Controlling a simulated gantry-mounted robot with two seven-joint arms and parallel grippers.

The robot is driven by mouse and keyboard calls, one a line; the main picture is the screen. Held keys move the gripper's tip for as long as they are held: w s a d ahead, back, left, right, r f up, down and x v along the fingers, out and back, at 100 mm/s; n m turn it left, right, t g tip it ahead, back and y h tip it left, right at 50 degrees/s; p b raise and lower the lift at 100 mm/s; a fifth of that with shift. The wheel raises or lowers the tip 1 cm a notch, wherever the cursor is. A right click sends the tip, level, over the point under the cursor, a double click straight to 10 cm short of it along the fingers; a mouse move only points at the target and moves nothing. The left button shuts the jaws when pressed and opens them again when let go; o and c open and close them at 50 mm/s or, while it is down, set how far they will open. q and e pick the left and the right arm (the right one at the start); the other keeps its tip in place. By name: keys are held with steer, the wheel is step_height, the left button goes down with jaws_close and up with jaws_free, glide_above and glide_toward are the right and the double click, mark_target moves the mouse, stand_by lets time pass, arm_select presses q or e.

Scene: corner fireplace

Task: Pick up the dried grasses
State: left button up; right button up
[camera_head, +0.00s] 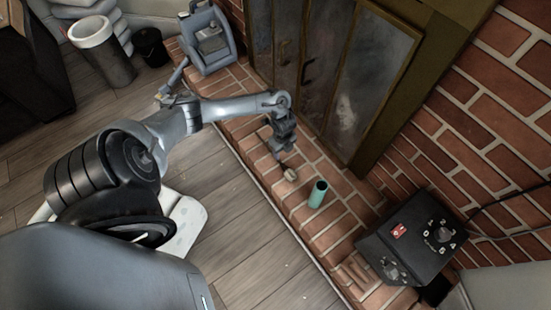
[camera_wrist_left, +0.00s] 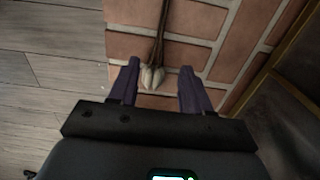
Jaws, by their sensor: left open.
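The dried grasses (camera_head: 290,174) lie on the brick hearth, with a pale tuft at one end and thin dark stems. In the left wrist view the pale tuft (camera_wrist_left: 152,77) shows between the fingers, and the stems run up out of the picture. My left gripper (camera_head: 282,149) is open over the hearth, close to the grasses. Its two dark fingers (camera_wrist_left: 160,68) stand on either side of the tuft, apart from it. The wrist view does not clearly show how high they are above the bricks. My right gripper is not in view.
A turquoise cylinder (camera_head: 317,194) stands on the hearth near the grasses. A black box with knobs (camera_head: 424,236) is to its right. The fireplace doors (camera_head: 325,70) rise behind. A grey-blue container (camera_head: 209,38), a black bucket (camera_head: 150,48) and a white-rimmed bin (camera_head: 103,55) are at upper left.

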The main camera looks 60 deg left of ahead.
arm_select(q)
steer(key=b, duration=0.2)
glide_above(282, 165)
step_height(282, 165, down, 4)
steer(key=shift+a+f, duration=0.1)
steer(key=shift+w+a+f+b, duration=0.1)
steer(key=shift+f+b, duration=0.6)
steer(key=shift+b, duration=0.1)
steer(key=f+b, duration=0.3)
steer(key=shift+d+f+b, duration=0.25)
steer(key=shift+f+b, duration=0.05)
steer(key=shift+f, duration=0.05)
steer(key=shift+a, duration=0.1)
jaws_close()
